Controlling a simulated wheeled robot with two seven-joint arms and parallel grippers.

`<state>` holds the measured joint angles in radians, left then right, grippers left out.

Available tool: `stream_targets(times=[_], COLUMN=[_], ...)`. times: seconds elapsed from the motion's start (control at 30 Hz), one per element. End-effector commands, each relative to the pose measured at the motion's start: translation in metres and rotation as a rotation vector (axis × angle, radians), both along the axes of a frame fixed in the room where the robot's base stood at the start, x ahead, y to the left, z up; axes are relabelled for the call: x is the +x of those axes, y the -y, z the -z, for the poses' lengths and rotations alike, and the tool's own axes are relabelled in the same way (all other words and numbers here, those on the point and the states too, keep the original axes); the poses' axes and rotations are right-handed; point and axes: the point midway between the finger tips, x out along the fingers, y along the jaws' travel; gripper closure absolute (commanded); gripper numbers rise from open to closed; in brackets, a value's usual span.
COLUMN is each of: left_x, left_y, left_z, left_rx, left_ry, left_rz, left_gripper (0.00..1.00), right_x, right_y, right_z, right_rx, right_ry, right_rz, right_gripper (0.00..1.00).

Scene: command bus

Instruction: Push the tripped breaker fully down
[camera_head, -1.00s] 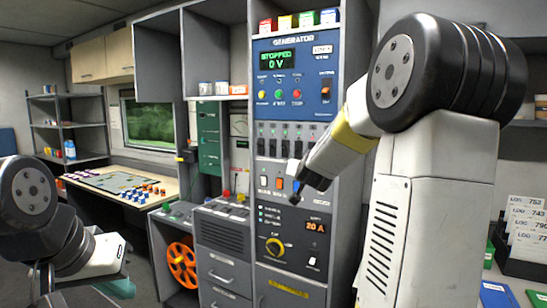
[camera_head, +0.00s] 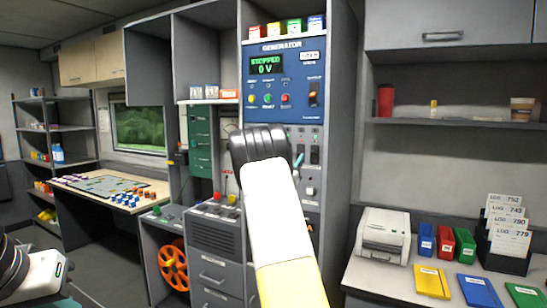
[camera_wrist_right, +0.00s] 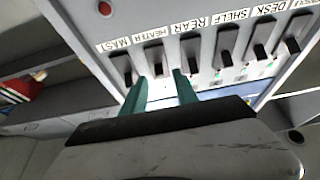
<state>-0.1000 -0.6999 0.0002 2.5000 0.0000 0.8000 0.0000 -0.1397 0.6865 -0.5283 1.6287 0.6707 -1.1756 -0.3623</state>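A row of black breaker levers under labels, MAST, HEATER, REAR, SHELF and DESK among them, crosses the right wrist view. The MAST breaker (camera_wrist_right: 120,66) is left of my fingers; the HEATER breaker (camera_wrist_right: 155,57) is at the gap between them. The REAR breaker (camera_wrist_right: 191,52) is just right. I cannot tell which breaker is tripped. My right gripper (camera_wrist_right: 160,88) is open, with two teal fingers apart and close to the panel; contact is unclear. In the head view, my right arm hides most of the row on the generator panel (camera_head: 281,78). My left gripper's fingers are not clearly visible.
The generator display (camera_head: 266,65) reads STOPPED, 0 V. A shelf wall (camera_head: 343,130) stands right of the panel. A counter at right holds a printer (camera_head: 384,234), binders and log cards (camera_head: 507,225). A desk (camera_head: 150,195) stands at left.

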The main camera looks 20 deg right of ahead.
Motion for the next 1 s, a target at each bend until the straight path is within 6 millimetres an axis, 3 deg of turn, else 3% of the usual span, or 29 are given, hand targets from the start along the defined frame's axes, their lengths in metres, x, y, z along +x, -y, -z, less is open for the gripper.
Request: stream_targets(times=[0.2, 0.5, 0.7, 1.0], left_x=[0.0, 0.0, 0.0, 0.0], left_y=[0.0, 0.0, 0.0, 0.0], left_z=[0.0, 0.0, 0.0, 0.0], left_rx=[0.0, 0.0, 0.0, 0.0], left_ry=[0.0, 0.0, 0.0, 0.0], left_rz=[0.0, 0.0, 0.0, 0.0], left_gripper=[1.0, 1.0, 1.0, 1.0], right_x=[0.013, 0.015, 0.015, 0.016], right_y=[0.015, 0.017, 0.017, 0.018], right_z=[-0.008, -0.009, -0.009, -0.005], right_rx=[0.0, 0.001, 0.001, -0.035], right_ry=[0.0, -0.001, -0.001, 0.024], right_rz=[-0.001, -0.002, -0.002, 0.002], right_gripper=[0.65, 0.65, 1.0, 1.0])
